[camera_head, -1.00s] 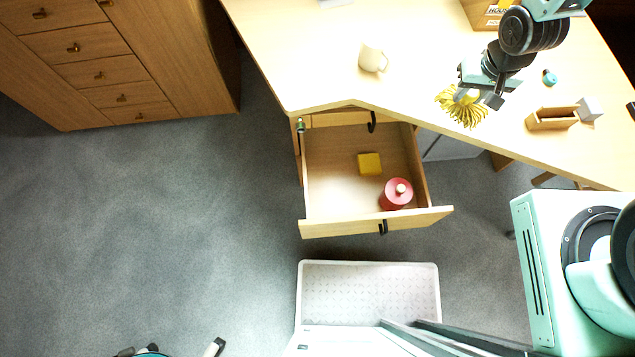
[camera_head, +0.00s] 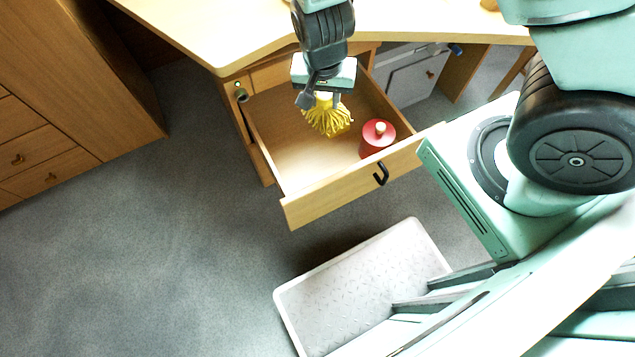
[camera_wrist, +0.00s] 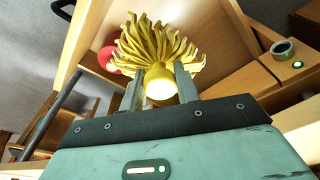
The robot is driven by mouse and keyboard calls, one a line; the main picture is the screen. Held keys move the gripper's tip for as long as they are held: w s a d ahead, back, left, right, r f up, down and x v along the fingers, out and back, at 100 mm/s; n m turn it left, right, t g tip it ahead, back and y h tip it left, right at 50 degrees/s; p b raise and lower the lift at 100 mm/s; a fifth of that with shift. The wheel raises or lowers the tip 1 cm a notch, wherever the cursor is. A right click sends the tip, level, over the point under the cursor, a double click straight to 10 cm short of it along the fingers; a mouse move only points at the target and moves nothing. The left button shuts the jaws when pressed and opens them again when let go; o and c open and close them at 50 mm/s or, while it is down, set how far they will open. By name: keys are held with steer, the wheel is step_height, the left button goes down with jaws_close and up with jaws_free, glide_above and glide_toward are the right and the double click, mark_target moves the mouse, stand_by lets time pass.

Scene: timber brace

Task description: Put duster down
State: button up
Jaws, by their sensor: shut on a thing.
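The duster (camera_head: 328,117) has a yellow mop-like head. My gripper (camera_head: 322,97) is shut on it and holds it above the open drawer (camera_head: 272,132), with the head hanging down. In the wrist view the duster (camera_wrist: 160,45) fans out beyond the two fingers of my gripper (camera_wrist: 160,85), which close on its pale yellow handle end. Whether the duster touches the drawer floor cannot be told. The yellow block seen in the drawer earlier is hidden now.
A red round container (camera_head: 376,138) with a pale knob stands in the drawer's front right, close to the duster; it also shows in the wrist view (camera_wrist: 108,60). The drawer's left part is bare. The desk (camera_head: 215,30) edge is behind; a white tray (camera_head: 290,294) lies in front.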

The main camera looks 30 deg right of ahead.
steer(key=shift+m, duration=0.9)
steer(key=f+b, duration=0.6)
steer(key=f, duration=0.2)
steer(key=s+a+f+b, duration=0.1)
steer(key=f+b, duration=0.5)
steer(key=f, duration=0.2)
steer(key=s+a+f+b, duration=0.1)
steer(key=f+b, duration=0.6)
steer(key=f, duration=0.1)
steer(key=shift+a+f, duration=0.15)
steer(key=shift+f, duration=0.25)
steer(key=shift+f, duration=0.15)
steer(key=o, duration=0.9)
steer(key=shift+o, duration=0.2)
steer(key=s+a+r+n+g+y+p, duration=0.1)
steer(key=s+a+r+n+p, duration=0.15)
steer(key=r, duration=0.55)
steer(key=s+a+r+n+y+p, duration=0.1)
steer(key=s+a+r+n+p, duration=0.15)
steer(key=r, duration=0.45)
steer(key=s+a+r+n+g+y+p, duration=0.1)
steer(key=s+a+r+n+p, duration=0.15)
steer(key=r, duration=0.55)
steer(key=s+d+r+n+h, duration=0.1)
steer(key=s+r+n, duration=0.4)
steer(key=r+n, duration=0.4)
steer(key=shift+s+d+t+b, duration=0.15)
steer(key=shift+s+t+b, duration=0.15)
steer(key=shift+s+b, duration=0.15)
steer(key=shift+r, duration=0.1)
